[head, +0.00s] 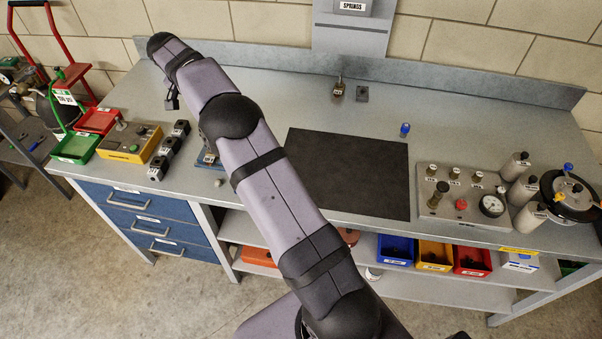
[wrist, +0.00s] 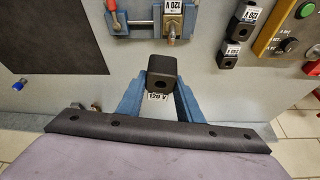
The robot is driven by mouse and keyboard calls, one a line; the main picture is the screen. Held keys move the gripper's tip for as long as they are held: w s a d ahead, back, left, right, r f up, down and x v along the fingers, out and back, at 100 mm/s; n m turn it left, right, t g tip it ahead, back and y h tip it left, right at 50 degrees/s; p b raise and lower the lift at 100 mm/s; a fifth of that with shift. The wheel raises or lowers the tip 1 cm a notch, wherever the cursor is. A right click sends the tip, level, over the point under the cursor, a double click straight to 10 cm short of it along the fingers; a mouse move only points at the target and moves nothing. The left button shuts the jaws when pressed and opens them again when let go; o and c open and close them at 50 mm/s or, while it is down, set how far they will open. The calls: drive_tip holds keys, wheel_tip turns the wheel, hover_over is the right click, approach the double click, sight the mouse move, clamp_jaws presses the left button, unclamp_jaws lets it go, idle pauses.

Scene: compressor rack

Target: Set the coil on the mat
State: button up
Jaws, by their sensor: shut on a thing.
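In the wrist view, my gripper (wrist: 161,100) has its blue fingers shut on a black block-shaped coil (wrist: 162,70) with a white "120 V" label. In the head view, my arm reaches to the back left, and the dark coil (head: 172,103) shows small below its end, left of the mat. The fingertips are hard to make out there. The mat (head: 347,172) is a flat black rectangle in the middle of the bench, with nothing on it. Part of it shows at the upper left of the wrist view (wrist: 50,35). The coil is apart from the mat.
Several black blocks (head: 168,148) stand by a yellow control box (head: 130,142) at left. A valve on a blue base (wrist: 153,22) lies between them and the mat. A small blue-capped part (head: 404,130) stands behind the mat's right side; a gauge panel (head: 462,208) is at right.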

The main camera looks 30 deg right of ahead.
drive_tip(key=s+d+r+m+g+b, duration=0.15)
drive_tip(key=s+d, duration=0.25)
drive_tip(key=d, duration=0.4)
drive_tip(key=s+d+r+m+t, duration=0.1)
drive_tip(key=s+d+r+m, duration=0.1)
drive_tip(key=s+d, duration=0.4)
drive_tip(key=s+f+m+g, duration=0.3)
drive_tip(key=s+m, duration=0.3)
drive_tip(key=s, duration=0.2)
drive_tip(key=s+d+f+m+g, duration=0.1)
drive_tip(key=s+f+m+g, duration=0.2)
drive_tip(key=s+f+m, duration=0.2)
drive_tip(key=s+m, duration=0.1)
drive_tip(key=s, duration=0.2)
drive_tip(key=shift+d+m+b, duration=0.3)
drive_tip(key=shift+m+b, duration=0.05)
drive_tip(key=shift+b, duration=0.05)
drive_tip(key=shift+f+p, duration=1.6)
drive_tip(key=shift+f, duration=3.4)
drive_tip(key=shift+f, duration=0.1)
